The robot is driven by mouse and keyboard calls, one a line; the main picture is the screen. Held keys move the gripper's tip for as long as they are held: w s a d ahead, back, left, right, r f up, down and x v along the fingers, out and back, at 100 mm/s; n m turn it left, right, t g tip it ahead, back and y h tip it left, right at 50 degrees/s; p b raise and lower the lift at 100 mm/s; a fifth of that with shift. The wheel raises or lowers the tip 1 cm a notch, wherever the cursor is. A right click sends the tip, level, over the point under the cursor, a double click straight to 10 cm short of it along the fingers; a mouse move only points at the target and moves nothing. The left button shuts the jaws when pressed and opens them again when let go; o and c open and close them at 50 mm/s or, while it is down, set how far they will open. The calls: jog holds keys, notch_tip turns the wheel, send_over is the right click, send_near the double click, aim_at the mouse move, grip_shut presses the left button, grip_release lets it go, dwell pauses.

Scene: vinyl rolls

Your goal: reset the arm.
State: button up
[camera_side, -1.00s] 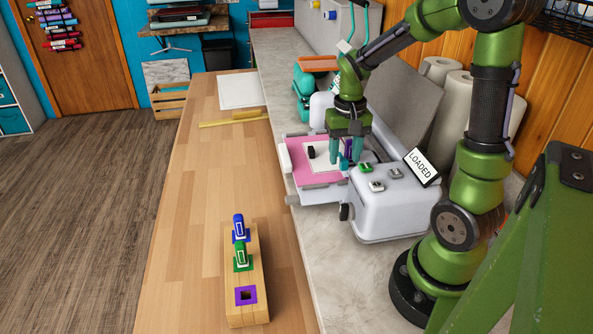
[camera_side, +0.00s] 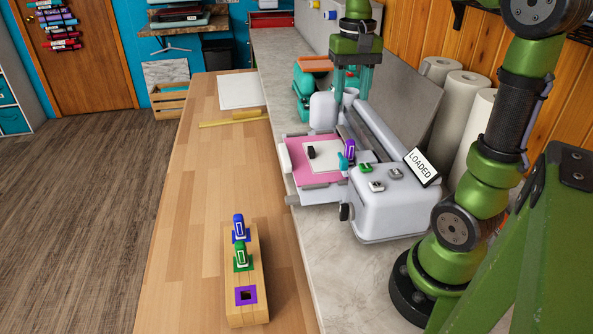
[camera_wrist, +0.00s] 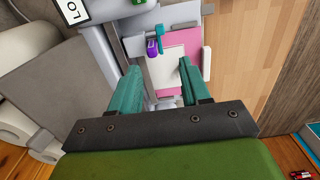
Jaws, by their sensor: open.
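My gripper (camera_side: 354,81) is open and empty, raised above the far side of the white cutting machine (camera_side: 390,205). In the wrist view its two teal fingers (camera_wrist: 158,90) are spread apart with nothing between them. A purple tool (camera_side: 349,150) stands in the machine's carriage, with a teal piece beside it; the tool also shows in the wrist view (camera_wrist: 153,49). Pink sheet material (camera_side: 300,172) with a white square (camera_side: 322,156) lies on the machine's bed. A small black item (camera_side: 311,152) rests on the white square.
A wooden block (camera_side: 246,300) on the table holds a blue tool (camera_side: 239,228) and a green tool (camera_side: 241,257); its purple-rimmed slot is empty. A "LOADED" sign (camera_side: 422,167) stands on the machine. White rolls (camera_side: 472,110) stand along the wall at right.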

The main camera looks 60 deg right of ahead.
jog(key=s+a+f+n+t, duration=0.1)
jog(key=a+t, duration=0.1)
jog(key=a, duration=0.3)
jog(key=s+a+f+n+t+y, duration=0.1)
jog(key=s+a+n+t, duration=0.1)
jog(key=a, duration=0.4)
jog(key=s+a+f+n+t+y, duration=0.1)
jog(key=s+a+n+t, duration=0.1)
jog(key=a, duration=0.4)
jog(key=shift+f+t, duration=0.3)
jog(key=shift+t, duration=0.3)
jog(key=shift+a, duration=0.1)
